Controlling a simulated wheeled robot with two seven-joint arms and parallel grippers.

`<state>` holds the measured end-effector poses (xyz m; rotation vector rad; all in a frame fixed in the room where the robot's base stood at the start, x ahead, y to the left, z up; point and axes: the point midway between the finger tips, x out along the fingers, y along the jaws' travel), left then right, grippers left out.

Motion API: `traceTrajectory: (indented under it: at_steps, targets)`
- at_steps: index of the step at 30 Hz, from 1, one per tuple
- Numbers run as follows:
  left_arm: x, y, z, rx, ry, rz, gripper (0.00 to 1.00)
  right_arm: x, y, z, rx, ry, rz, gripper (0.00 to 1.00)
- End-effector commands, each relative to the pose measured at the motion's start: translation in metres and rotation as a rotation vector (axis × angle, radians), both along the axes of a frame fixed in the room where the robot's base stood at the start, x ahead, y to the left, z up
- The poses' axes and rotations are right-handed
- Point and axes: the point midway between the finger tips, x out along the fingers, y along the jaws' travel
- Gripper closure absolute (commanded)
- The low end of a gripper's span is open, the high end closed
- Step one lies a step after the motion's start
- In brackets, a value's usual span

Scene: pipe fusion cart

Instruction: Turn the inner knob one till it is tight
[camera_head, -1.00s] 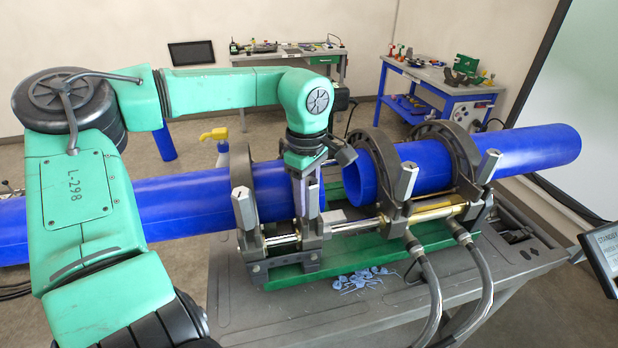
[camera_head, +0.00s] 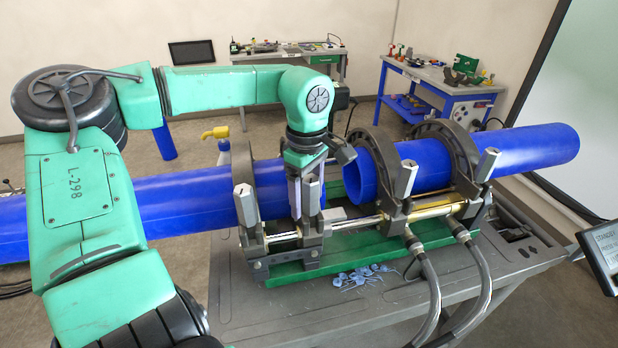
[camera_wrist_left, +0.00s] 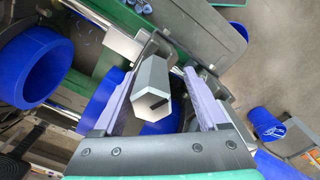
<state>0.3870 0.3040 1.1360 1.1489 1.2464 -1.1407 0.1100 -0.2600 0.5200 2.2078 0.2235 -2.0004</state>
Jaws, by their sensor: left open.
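The blue pipes are held in a row of dark clamps on the cart. The inner knob (camera_head: 312,192) on the left pipe's inner clamp is a grey, upright hexagonal handle. My left gripper (camera_head: 304,196) points down over it. In the left wrist view the knob (camera_wrist_left: 151,88) stands between the two purple-grey fingers of my left gripper (camera_wrist_left: 163,88). The fingers are open, with a gap visible on the right side of the knob; contact on the left is unclear. My right gripper is not in view.
Other clamp knobs stand close by: the outer left one (camera_head: 246,207), the right inner one (camera_head: 405,178) and the outer right one (camera_head: 487,165). Hoses (camera_head: 428,275) hang at the front. Blue shavings (camera_head: 358,277) lie on the cart top (camera_head: 300,325).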

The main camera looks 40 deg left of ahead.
Motion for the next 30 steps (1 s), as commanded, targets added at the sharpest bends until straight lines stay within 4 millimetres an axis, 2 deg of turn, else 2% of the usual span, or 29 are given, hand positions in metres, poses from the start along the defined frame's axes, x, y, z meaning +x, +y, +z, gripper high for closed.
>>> traceTrajectory:
  at_steps: [7,18,30]
  targets:
    - [0.003,0.002,0.007,0.004,-0.014,0.004,0.0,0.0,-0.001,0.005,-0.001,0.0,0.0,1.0]
    - [0.001,0.001,0.062,0.003,-0.007,0.002,0.0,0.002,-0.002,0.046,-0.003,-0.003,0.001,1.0]
    - [0.0,0.0,0.06,0.001,-0.003,0.001,0.0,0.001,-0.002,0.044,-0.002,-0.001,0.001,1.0]
